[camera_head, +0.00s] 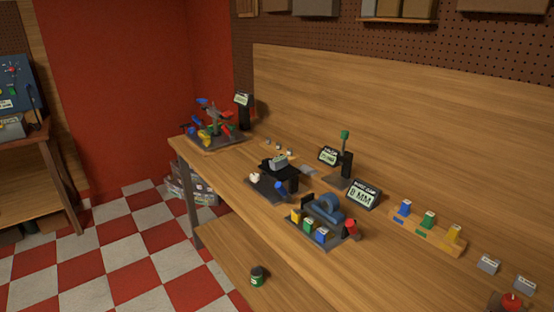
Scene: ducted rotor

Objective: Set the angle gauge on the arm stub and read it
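I cannot single out the angle gauge with certainty. A small grey block with a pale label (278,161) sits on a black stand near the middle of the bench and may be it. The arm stub is not clearly identifiable either. A dark base with red, blue, yellow and green parts (214,126) stands at the bench's far left end. A blue ring-shaped piece (326,207) stands on a dark fixture with yellow, green and blue labelled blocks in front. My gripper is not in view.
The wooden bench (225,168) runs from far left to near right. A sign reading 8 MM (362,194) and a green-topped post (345,137) stand on it. A wooden rack (427,231) holds blue, green and yellow blocks. A dark jar (257,276) stands on the lower shelf.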

